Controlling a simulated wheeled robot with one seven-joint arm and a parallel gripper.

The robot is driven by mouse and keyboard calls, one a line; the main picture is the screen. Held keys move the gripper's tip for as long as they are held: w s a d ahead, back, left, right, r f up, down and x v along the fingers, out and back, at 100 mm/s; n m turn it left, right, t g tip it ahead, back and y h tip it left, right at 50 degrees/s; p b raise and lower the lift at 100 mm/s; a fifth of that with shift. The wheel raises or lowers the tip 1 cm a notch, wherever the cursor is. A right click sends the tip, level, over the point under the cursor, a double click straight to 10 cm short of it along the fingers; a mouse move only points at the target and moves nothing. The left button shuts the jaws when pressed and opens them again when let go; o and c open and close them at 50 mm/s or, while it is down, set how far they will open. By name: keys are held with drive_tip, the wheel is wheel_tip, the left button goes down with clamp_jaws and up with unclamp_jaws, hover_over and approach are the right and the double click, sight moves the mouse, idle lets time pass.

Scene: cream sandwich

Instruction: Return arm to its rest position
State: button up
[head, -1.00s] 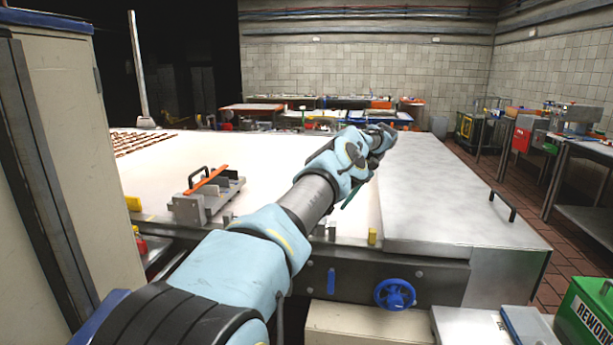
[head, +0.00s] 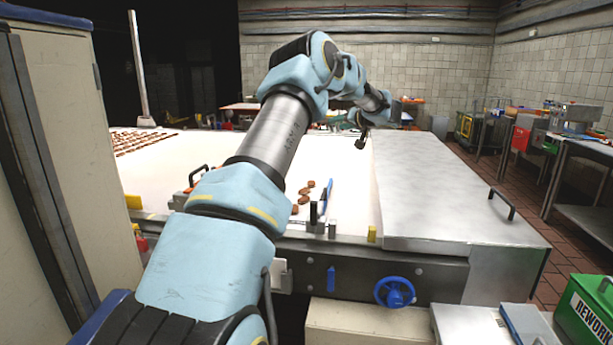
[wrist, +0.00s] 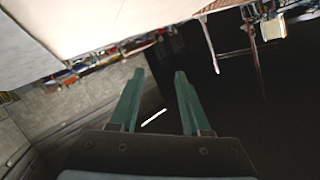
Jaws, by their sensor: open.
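My arm rises from the bottom of the head view, bends high above the white conveyor table and slopes down to the right. My gripper (head: 361,140) is small and dark at its end, above the far part of the table and apart from it. In the wrist view, my gripper (wrist: 157,100) shows two green fingers spread well apart with nothing between them. The wrist picture is tilted, with the pale table surface along its top edge.
Several brown biscuits (head: 304,197) lie beside a blue bar (head: 327,194) on the white table (head: 240,150). A metal cover (head: 440,185) with a handle is at right. A tall cabinet (head: 70,150) stands close at left. A green REWORK bin (head: 588,315) is bottom right.

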drive_tip(key=s+d+m+h, duration=0.1)
drive_tip(key=s+m+h, duration=0.4)
drive_tip(key=s+h, duration=0.4)
drive_tip(key=s+a+f+n+g, duration=0.1)
drive_tip(key=s+a+f+g, duration=0.3)
drive_tip(key=s, duration=0.9)
drive_tip(key=s+a+f+n+g+y, duration=0.1)
drive_tip(key=s+a+f+g, duration=0.2)
drive_tip(key=s+a+f, duration=0.4)
drive_tip(key=s+a+f+n+g, duration=0.2)
drive_tip(key=s+a+f+g, duration=0.2)
drive_tip(key=s, duration=1.5)
drive_tip(key=a+f, duration=0.1)
drive_tip(key=a, duration=0.2)
drive_tip(key=shift+s+a+f+g+y+b, duration=0.15)
drive_tip(key=shift+a+f+g+y+b, duration=0.15)
drive_tip(key=shift+a+f+b, duration=0.1)
